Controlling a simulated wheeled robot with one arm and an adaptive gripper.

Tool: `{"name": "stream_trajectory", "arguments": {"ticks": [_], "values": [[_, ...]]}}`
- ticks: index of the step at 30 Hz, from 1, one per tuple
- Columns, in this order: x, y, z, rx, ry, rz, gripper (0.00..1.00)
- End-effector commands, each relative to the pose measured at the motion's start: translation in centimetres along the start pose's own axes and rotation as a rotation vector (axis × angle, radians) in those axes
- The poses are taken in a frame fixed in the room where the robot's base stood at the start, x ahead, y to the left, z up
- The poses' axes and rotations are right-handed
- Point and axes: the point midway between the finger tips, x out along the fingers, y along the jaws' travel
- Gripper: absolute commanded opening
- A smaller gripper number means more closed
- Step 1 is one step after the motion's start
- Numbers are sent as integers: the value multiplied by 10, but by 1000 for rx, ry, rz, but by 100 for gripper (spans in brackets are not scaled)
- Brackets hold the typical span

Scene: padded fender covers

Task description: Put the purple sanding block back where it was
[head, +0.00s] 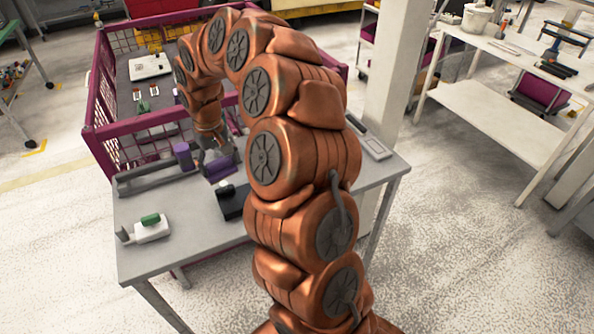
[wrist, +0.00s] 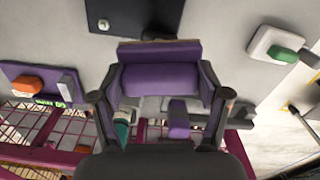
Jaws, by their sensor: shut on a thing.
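The purple sanding block (wrist: 160,78) is between the two fingertips of my gripper (wrist: 162,85) in the wrist view, with a finger against each end. A thin brownish edge shows along its far side. In the head view my gripper (head: 218,155) is over the grey table (head: 190,250), with the purple block (head: 220,170) low between its fingers, partly hidden by them. I cannot tell whether the block touches the table. Another purple piece (head: 183,153) stands at the grey rail behind; it also shows in the wrist view (wrist: 178,122).
A black box (head: 235,203) lies close in front of the gripper. A white holder with a green block (head: 150,220) stands at front left. A grey rail (head: 150,180) runs along the back edge, before a magenta mesh cart (head: 100,130). The table's front middle is clear.

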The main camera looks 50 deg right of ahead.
Motion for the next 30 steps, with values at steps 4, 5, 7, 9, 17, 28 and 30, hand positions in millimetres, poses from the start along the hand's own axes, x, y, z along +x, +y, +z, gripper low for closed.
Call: {"name": "stream_trajectory", "arguments": {"ticks": [4,5,7,9,17,28,30], "values": [[22,72,18,73,3,2,43],[25,84,22,87,4,2,43],[30,113,34,116,5,1,43],[34,139,48,143,2,0,43],[40,196,85,203,1,-2,43],[39,205,92,212,-2,-3,43],[39,205,92,212,-2,-3,43]]}}
